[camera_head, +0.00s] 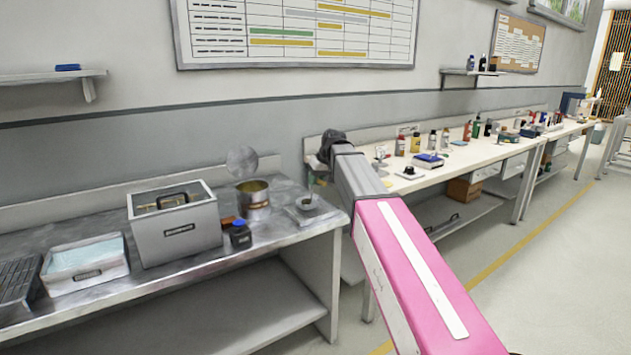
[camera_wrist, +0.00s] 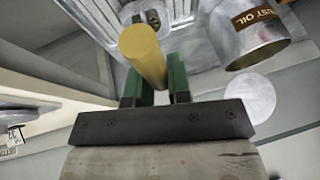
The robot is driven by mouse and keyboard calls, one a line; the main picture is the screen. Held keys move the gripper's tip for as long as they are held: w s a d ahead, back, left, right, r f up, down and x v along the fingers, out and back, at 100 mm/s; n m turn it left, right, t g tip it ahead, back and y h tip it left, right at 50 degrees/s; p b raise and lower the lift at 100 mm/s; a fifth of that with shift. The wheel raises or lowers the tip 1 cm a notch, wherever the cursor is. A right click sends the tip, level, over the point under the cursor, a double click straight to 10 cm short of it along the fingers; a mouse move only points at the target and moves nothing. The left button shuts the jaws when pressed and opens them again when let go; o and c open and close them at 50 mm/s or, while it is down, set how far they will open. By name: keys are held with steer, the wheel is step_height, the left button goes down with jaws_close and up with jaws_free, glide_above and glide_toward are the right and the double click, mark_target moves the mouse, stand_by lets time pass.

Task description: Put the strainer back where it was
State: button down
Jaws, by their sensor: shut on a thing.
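My gripper (camera_wrist: 158,88) has green fingers and is shut on a yellow cylinder (camera_wrist: 143,52) in the wrist view. The cylinder points away from the camera; I cannot tell whether it is the strainer's handle, and no mesh shows on it. In the head view my forearm hides most of the gripper, which is near the right end of the metal bench (camera_head: 200,276). An open can (camera_head: 253,199) stands on that bench with a round grey disc (camera_head: 242,162) above it. The can, marked as oil (camera_wrist: 258,35), and a disc (camera_wrist: 250,98) also show in the wrist view.
A grey lidded box (camera_head: 178,232), a white tub with pale liquid (camera_head: 84,266) and a dark bottle with a blue cap (camera_head: 240,234) crowd the bench. A white bench (camera_head: 470,155) with several bottles extends right.

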steer(key=shift+f, duration=0.1)
steer(key=c, duration=1.1)
jaws_free()
steer(key=shift+o, duration=0.2)
steer(key=v, duration=1.2)
